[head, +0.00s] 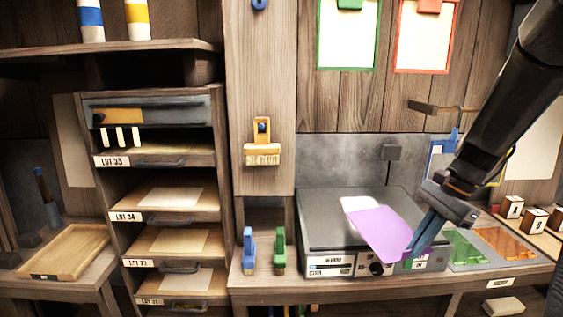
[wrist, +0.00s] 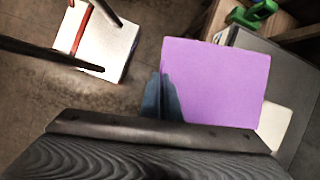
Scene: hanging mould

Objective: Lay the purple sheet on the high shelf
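The purple sheet (head: 382,232) is in my gripper, in front of the grey box-shaped device on the bench. My gripper (head: 424,238) is shut on its right edge; in the wrist view the fingers (wrist: 162,98) meet at the sheet's left edge and the sheet (wrist: 215,80) spreads flat to the right. The high shelf may be the long wooden board (head: 120,48) at upper left, bearing two striped cylinders; the rack below it also has several shelves, labelled LOT 35 (head: 112,161) at the top. I cannot tell which is meant.
The grey device (head: 335,208) stands under the sheet with a pale sheet on top. Blue (head: 249,250) and green (head: 280,250) clips stand left of it. Green and orange panels (head: 505,243) lie right. A wooden tray (head: 70,250) sits at far left. A brush hangs on the post.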

